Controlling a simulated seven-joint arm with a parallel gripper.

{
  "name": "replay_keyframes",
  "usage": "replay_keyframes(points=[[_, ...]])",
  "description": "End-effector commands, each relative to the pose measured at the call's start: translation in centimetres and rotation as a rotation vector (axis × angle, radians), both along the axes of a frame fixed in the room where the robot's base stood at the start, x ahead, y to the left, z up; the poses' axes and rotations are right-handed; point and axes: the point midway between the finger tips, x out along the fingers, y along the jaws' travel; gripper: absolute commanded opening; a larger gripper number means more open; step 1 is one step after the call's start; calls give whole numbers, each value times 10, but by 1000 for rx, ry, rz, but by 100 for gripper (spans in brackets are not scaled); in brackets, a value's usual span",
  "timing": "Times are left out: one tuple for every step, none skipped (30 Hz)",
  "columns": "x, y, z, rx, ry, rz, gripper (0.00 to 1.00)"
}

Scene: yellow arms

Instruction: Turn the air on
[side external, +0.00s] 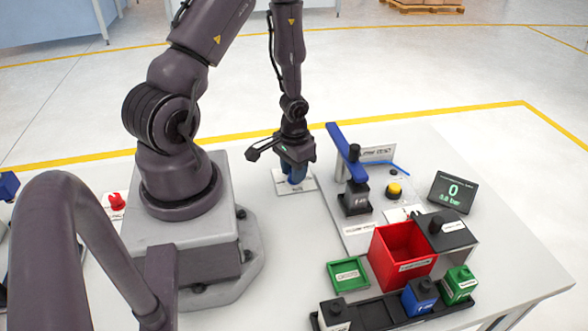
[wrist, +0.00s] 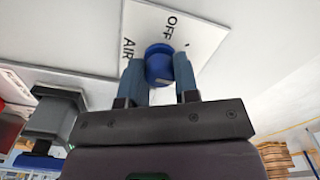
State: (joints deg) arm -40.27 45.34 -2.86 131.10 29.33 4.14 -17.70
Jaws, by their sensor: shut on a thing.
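The air knob is a blue round knob (wrist: 158,66) on a white plate (wrist: 200,38) with the printed words AIR and OFF, seen in the wrist view. In the side view the same white plate (side external: 279,182) lies on the table to the right of my base. My gripper (wrist: 158,82) points down at the plate, with its two blue-grey fingers on either side of the knob, shut on it. In the side view my gripper (side external: 295,179) covers most of the knob. The knob's exact angle is hard to tell.
To the right stand a fixture with a blue lever (side external: 346,151), a yellow button (side external: 394,189) and a display (side external: 452,192) reading 0 and a bar value. A red bin (side external: 402,254), a green tray (side external: 347,274) and a black rack (side external: 376,314) with blocks stand in front. A red knob (side external: 117,201) is at left.

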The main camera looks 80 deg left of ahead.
Motion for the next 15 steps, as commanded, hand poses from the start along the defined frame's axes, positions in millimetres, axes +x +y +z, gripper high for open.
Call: replay_keyframes(points=[[0, 0, 1, 0, -1, -47, 5], [0, 0, 1, 0, -1, -75, 5], [0, 0, 1, 0, -1, -112, 5], [0, 0, 1, 0, -1, -141, 5], [0, 0, 1, 0, -1, -170, 5], [0, 0, 1, 1, 0, -209, 5], [0, 0, 1, 1, 0, -237, 5], [0, 0, 1, 1, 0, -264, 5], [0, 0, 1, 1, -1, -301, 5], [0, 0, 1, 1, -1, -329, 5], [0, 0, 1, 1, -1, -357, 5], [0, 0, 1, 1, -1, -392, 5], [0, 0, 1, 1, -1, -417, 5], [0, 0, 1, 1, -1, -442, 5], [0, 1, 1, 1, -1, -474, 5]])
